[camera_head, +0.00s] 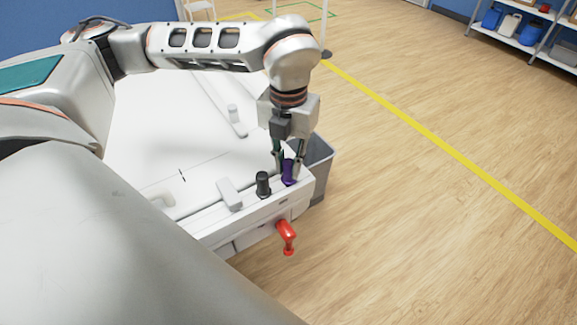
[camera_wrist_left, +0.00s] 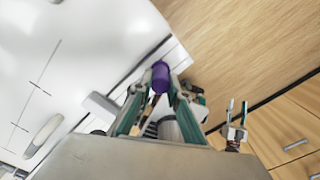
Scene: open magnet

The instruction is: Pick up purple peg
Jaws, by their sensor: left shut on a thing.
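The purple peg (camera_head: 289,172) stands near the far right corner of the white machine top, beside a black peg (camera_head: 263,184). My left gripper (camera_head: 288,168) points down at it with its fingers on either side, shut on the purple peg. In the left wrist view the peg (camera_wrist_left: 160,76) sits between the two fingertips (camera_wrist_left: 159,90). Whether the peg's lower end touches the machine is hard to tell. My right gripper does not show clearly in the head view.
The white machine top (camera_head: 140,130) has a grey handle (camera_head: 229,194) left of the pegs. A red handle (camera_head: 286,237) sticks out from its front side. A grey bin (camera_head: 316,165) stands behind the corner. The wooden floor (camera_head: 430,200) to the right is clear.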

